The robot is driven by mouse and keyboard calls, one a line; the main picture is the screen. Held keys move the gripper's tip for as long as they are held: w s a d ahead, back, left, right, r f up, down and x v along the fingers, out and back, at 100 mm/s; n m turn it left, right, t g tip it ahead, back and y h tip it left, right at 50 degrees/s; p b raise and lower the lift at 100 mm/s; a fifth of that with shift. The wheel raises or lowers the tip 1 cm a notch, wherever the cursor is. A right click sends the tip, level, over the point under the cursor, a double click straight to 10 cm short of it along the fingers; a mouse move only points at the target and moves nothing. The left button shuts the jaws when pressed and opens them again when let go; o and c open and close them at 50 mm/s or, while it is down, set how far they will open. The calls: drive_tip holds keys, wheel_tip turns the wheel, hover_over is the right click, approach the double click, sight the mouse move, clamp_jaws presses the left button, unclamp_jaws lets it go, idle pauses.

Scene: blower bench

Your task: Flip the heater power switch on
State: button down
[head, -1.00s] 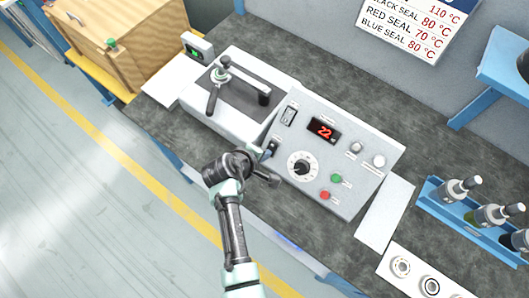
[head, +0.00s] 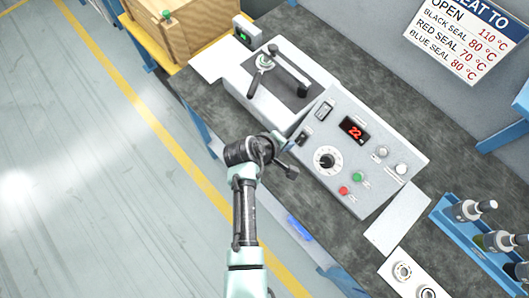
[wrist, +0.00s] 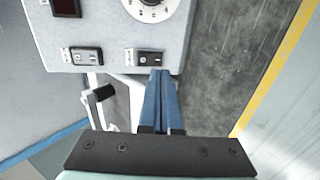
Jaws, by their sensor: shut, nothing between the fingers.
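The grey control box (head: 385,150) stands on the bench with a red "22" display, a dial and buttons. It has two dark rocker switches. One (wrist: 87,56) is by the display, and it also shows in the head view (head: 323,110). The other switch (wrist: 150,57) is by the dial, near the box's edge. Their labels are too small to read, and I cannot tell which positions they are in. My gripper (wrist: 162,73) is shut and empty. Its blue fingertips are at the lower edge of the switch by the dial; I cannot tell whether they touch it.
A white press with a black lever (head: 290,66) stands left of the box. The dial (head: 328,160), green button (head: 358,177) and red button (head: 344,190) are close to my gripper. Open floor lies left of the bench.

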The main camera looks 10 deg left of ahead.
drive_tip(key=s+a+r, duration=0.4)
drive_tip(key=s+r, duration=0.1)
drive_tip(key=s, duration=0.1)
drive_tip(key=shift+a+r+b, duration=0.2)
drive_tip(key=shift+r+b, duration=0.2)
drive_tip(key=shift+b, duration=0.05)
drive_tip(key=shift+s, duration=0.1)
